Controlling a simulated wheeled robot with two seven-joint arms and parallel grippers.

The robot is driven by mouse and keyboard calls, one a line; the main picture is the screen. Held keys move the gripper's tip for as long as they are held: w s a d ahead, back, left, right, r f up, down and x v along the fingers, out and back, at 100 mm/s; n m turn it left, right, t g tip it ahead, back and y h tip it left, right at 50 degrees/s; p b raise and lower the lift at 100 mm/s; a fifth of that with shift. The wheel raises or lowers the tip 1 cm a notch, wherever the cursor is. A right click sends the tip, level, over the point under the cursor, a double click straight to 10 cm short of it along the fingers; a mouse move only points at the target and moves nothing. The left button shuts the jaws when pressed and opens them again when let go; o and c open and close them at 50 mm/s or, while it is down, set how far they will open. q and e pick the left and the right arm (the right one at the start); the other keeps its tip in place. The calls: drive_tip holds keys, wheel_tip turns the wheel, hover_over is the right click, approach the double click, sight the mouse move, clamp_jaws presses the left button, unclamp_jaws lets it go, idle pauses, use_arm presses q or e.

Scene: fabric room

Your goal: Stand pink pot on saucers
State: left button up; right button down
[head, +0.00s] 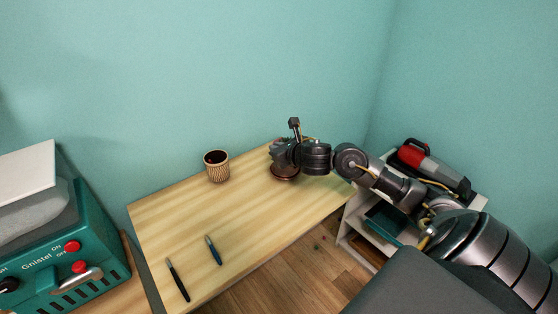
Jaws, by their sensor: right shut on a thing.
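My right gripper (282,155) reaches in from the right over the far right part of the wooden table. It is shut on the pink pot (281,142), which is mostly hidden by the gripper, with only a small pinkish part showing. Reddish-brown saucers (284,176) show right under the gripper, at the table's back right. Whether the pot touches them, and how many saucers there are, I cannot tell. My left gripper is out of view.
A ribbed tan cup (217,168) stands left of the saucers. A black pen (178,280) and a blue pen (213,250) lie at the table's front left. A teal machine (75,250) is at left. A white shelf (356,226) with a red-black device (425,163) is at right. Mid-table is clear.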

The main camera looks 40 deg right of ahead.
drive_tip(key=shift+d+f, duration=0.25)
drive_tip(key=shift+f, duration=0.05)
drive_tip(key=f+b, duration=0.1)
drive_tip(key=f, duration=0.2)
drive_tip(key=shift+w+d+f, duration=0.1)
drive_tip(key=shift+d+f, duration=0.1)
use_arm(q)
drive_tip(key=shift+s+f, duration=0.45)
use_arm(e)
drive_tip(key=c, duration=1.5)
unclamp_jaws()
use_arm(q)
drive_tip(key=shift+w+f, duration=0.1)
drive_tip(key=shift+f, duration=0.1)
use_arm(e)
drive_tip(key=v, duration=1.2)
drive_tip(key=shift+a, duration=0.1)
